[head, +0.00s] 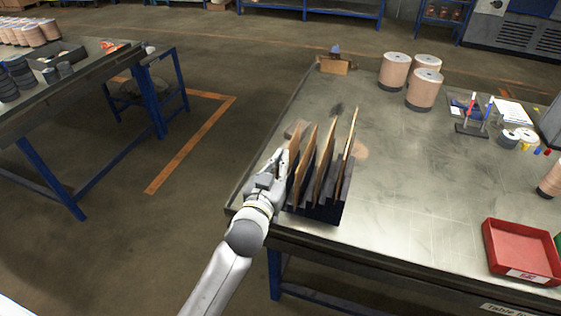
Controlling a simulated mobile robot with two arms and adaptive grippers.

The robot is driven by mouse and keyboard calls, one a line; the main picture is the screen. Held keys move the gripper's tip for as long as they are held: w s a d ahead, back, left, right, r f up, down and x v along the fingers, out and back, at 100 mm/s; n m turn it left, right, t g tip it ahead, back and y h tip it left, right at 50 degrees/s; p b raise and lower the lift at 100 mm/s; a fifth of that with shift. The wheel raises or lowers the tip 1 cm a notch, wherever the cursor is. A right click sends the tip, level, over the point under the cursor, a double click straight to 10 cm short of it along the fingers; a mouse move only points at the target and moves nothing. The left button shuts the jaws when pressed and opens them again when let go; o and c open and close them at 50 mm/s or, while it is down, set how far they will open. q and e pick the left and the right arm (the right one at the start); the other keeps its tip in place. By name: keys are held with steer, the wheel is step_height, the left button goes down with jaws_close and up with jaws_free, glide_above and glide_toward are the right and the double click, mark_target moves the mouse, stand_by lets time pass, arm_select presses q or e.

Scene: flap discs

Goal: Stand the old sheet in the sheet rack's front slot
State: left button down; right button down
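The sheet rack (318,212) is dark and stands near the table's front left corner. Several thin brown sheets stand upright and slightly tilted in its slots, with dark panels between them. My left gripper (282,163) is at the rack's left side, right against the leftmost sheet (301,150). Its fingers are small and partly merged with the sheet's edge, so I cannot tell whether they are closed on it. Which sheet is the old one I cannot tell. My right gripper is not in view.
The rack is on a grey metal table (420,190). A red tray (520,254) lies at the front right, several copper-coloured rolls (394,71) stand at the back, and a pen stand (472,128) is at the right. The table's middle is mostly clear.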

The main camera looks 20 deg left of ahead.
arm_select(q)
steer(key=shift+f+b, duration=0.7)
steer(key=shift+f, duration=0.35)
steer(key=c, duration=1.6)
jaws_free()
steer(key=shift+o, duration=0.2)
steer(key=shift+s, duration=0.1)
steer(key=s, duration=1.2)
steer(key=shift+a, duration=0.15)
